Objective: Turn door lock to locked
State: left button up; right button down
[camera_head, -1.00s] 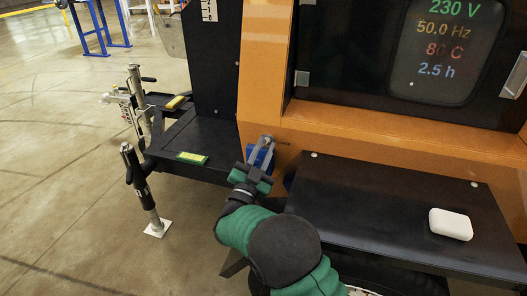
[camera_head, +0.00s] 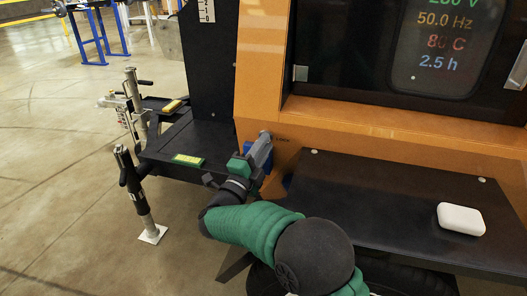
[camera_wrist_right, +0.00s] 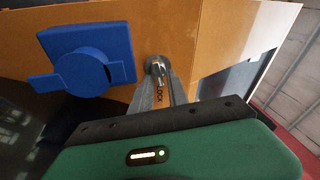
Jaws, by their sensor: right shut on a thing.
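My right gripper (camera_head: 264,143) reaches to the front of the orange cabinet (camera_head: 265,75). In the right wrist view the gripper (camera_wrist_right: 158,78) is shut on the door lock (camera_wrist_right: 157,65), a small round metal piece on the orange panel. Part of the word "LOCK" shows between the fingers. The fingers hide most of the lock, so its turn angle cannot be told. A blue box with a round knob (camera_wrist_right: 85,70) is on the panel beside the lock, apart from the fingers. My left gripper is not in view.
A black shelf (camera_head: 340,200) juts out right of my right arm, with a white box (camera_head: 461,218) on it. A black ledge (camera_head: 165,150) with a yellow-green level (camera_head: 188,159) is at left. A jack stand (camera_head: 137,195) stands in front of that ledge.

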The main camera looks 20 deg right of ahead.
jog(key=shift+w+a+f+m+y+b, duration=0.15)
jog(key=shift+m+b, duration=0.15)
jog(key=shift+m, duration=0.25)
jog(key=shift+s+d+m+y+b, duration=0.15)
jog(key=shift+m+b, duration=0.15)
jog(key=shift+m, duration=0.25)
jog(key=shift+w+a, duration=0.1)
jog(key=shift+w, duration=0.05)
jog(key=c, duration=1.6)
grip_release()
jog(key=shift+o, duration=0.4)
jog(key=shift+w, duration=0.1)
